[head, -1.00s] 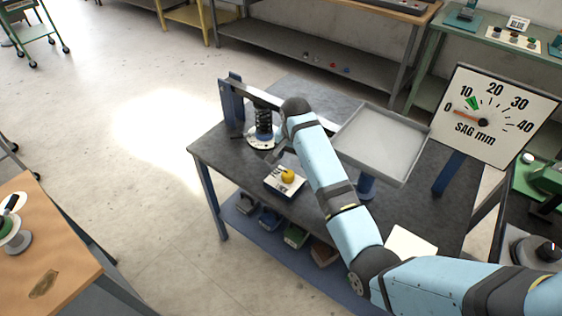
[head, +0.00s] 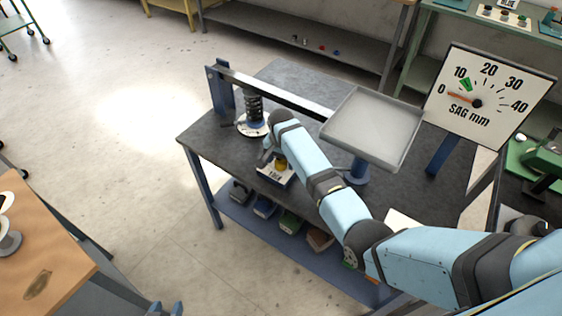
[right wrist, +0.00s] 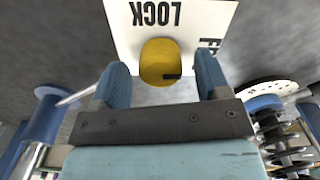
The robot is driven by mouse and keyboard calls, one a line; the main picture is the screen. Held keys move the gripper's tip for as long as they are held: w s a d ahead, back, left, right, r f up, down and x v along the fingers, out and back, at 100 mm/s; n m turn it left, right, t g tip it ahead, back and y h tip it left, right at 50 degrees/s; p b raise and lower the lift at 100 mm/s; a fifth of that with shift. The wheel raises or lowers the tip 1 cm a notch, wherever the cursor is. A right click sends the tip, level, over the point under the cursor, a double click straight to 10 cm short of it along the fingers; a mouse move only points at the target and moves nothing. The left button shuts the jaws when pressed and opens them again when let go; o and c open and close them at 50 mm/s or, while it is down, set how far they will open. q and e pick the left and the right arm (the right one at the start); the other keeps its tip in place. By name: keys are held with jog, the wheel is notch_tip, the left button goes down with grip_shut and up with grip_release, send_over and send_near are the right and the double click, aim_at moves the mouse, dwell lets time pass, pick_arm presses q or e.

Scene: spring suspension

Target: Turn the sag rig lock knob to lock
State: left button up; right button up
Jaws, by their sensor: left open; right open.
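The yellow lock knob (head: 281,163) stands on a white-topped block (head: 275,175) on the dark bench, partly hidden by my right gripper (head: 271,156). In the right wrist view, the knob (right wrist: 158,57) shows between the fingertips of my open right gripper (right wrist: 160,68), with a gap on each side. The label plate (right wrist: 123,25) reads LOCK, upside down, above the knob, and a partly hidden word starting with F at its right. A dark mark sits at the knob's lower right edge. My left gripper (head: 164,308) shows at the bottom edge, open, far from the knob.
A coil spring (head: 253,105) stands under a long lever bar (head: 275,91) behind the block. A grey tray (head: 375,127) stands to the right. Bins (head: 290,222) sit on the lower shelf.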

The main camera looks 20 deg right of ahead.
jog(key=shift+f, duration=0.6)
jog(key=c, duration=0.9)
jog(key=shift+r, duration=0.1)
